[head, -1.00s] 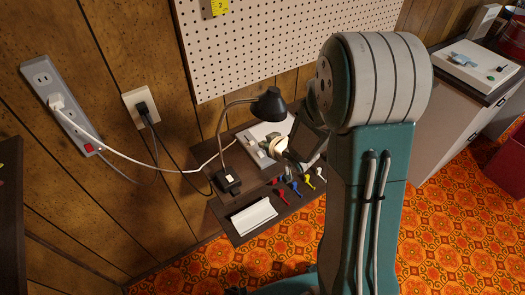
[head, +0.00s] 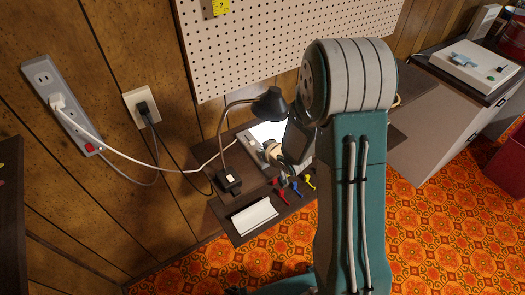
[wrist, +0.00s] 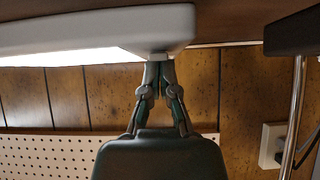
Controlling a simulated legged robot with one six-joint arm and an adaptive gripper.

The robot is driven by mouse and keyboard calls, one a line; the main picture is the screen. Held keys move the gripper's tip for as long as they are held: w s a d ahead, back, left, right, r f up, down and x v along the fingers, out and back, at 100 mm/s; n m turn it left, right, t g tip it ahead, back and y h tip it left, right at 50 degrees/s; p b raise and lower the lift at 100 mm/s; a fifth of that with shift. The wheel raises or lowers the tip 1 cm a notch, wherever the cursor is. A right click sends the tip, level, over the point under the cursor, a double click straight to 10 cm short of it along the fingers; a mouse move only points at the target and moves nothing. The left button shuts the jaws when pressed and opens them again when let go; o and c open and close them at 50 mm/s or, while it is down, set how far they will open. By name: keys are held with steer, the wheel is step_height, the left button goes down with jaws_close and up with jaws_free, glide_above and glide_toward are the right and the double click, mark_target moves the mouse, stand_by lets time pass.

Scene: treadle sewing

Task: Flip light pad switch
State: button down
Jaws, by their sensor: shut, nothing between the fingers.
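The light pad (head: 264,130) is a white slab on the dark wooden table by the wall. Its top shows bright white in the head view. In the wrist view, which appears upside down, the pad (wrist: 100,32) shows along its edge with a bright band along its face. My gripper (wrist: 160,62) is shut and empty, with its fingertips at the pad's edge near a corner. They look touching or very close. In the head view my arm hides much of the gripper and part of the pad.
A black gooseneck lamp (head: 270,104) stands beside the pad, its base (head: 229,181) left of it. Several coloured small items (head: 282,194) and a white pad of paper (head: 254,216) lie in front. A power strip (head: 62,108) and outlet (head: 142,108) are on the wall.

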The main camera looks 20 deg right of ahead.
steer(key=shift+w+a+r, duration=0.15)
steer(key=shift+w, duration=0.2)
steer(key=shift+w+a+r, duration=0.1)
steer(key=shift+w, duration=0.25)
steer(key=v, duration=1.2)
stand_by(0.6)
